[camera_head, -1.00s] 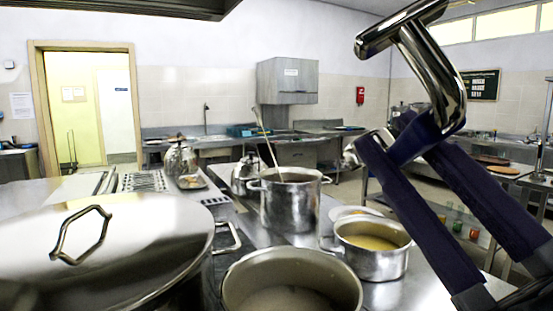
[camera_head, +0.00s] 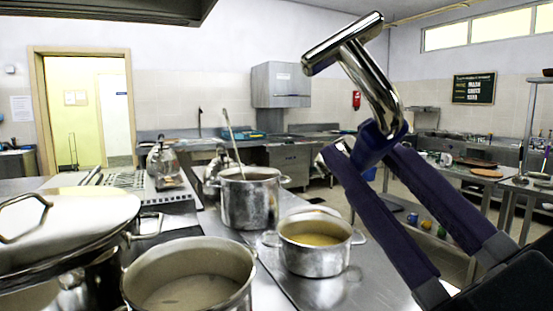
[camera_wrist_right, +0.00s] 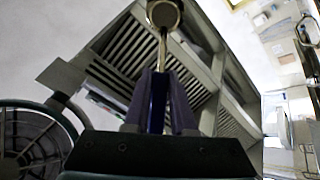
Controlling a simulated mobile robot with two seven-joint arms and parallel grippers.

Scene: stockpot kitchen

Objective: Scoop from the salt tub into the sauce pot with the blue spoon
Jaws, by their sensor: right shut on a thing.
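My right gripper (camera_head: 368,158) is shut on the blue handle (camera_wrist_right: 157,100) of a spoon and holds it up in the air, right of the pots. The spoon's shiny metal end (camera_head: 345,42) points up and bends to the left in the head view; its round end (camera_wrist_right: 163,13) shows at the top of the right wrist view. A small two-handled pot (camera_head: 316,262) holds yellowish contents, and a wider pot (camera_head: 245,294) at the front holds pale contents. I cannot tell which is the sauce pot, and I cannot make out the salt tub. My left gripper is not in view.
A tall pot (camera_head: 262,209) with a long utensil (camera_head: 233,135) in it stands behind the small pot. A large lidded pot (camera_head: 90,205) fills the left front. The steel counter (camera_head: 365,285) right of the small pot is bare.

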